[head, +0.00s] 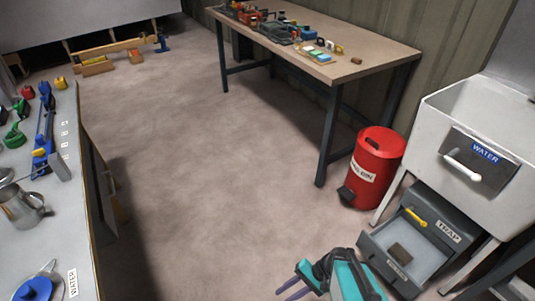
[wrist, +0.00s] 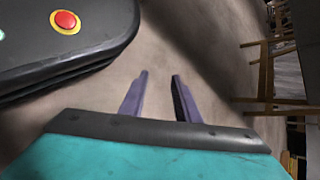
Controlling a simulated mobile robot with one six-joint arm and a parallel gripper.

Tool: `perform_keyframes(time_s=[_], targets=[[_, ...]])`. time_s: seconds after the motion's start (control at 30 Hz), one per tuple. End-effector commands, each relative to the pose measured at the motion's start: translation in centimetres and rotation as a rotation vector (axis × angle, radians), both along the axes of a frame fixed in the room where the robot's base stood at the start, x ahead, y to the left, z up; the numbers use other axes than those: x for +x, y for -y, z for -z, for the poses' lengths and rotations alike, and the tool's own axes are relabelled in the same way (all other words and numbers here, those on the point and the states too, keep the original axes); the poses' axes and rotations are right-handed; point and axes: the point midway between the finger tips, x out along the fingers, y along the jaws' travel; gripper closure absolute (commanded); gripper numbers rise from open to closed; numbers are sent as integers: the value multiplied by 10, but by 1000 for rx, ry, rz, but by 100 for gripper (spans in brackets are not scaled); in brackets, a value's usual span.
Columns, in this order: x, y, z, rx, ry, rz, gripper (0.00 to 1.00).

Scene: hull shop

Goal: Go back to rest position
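My gripper (head: 292,283) shows at the bottom of the head view, teal and black with purple fingers. It is in front of the open grey drawer and over bare floor. In the wrist view my gripper (wrist: 158,95) has its two purple fingers apart, with only floor between them. It holds nothing. A dark rounded body with a red button on a yellow ring fills the upper left of the wrist view, apart from the fingers.
An open drawer (head: 375,243) marked TRAP holds a small dark block (head: 400,254). A white sink (head: 455,105) stands above it. A red bin (head: 378,155) is beside it. A workbench (head: 365,62) stands behind and a grey table (head: 60,225) at left. The middle floor (head: 190,150) is clear.

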Motion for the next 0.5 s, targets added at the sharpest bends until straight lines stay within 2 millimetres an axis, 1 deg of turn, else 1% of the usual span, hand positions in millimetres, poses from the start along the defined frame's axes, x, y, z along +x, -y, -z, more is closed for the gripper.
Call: perform_keyframes(time_s=[0.03,0.17,0.27,0.37,0.47,0.5], targets=[[-10,-4,-9,-30,-5,-53,71],[-33,-4,-12,-116,-16,-183,71],[-50,3,-14,-193,-22,-287,71],[-61,15,-13,-271,-22,-375,71],[-69,32,-9,-344,-21,-448,71],[-71,40,-6,-374,-20,-471,71]])
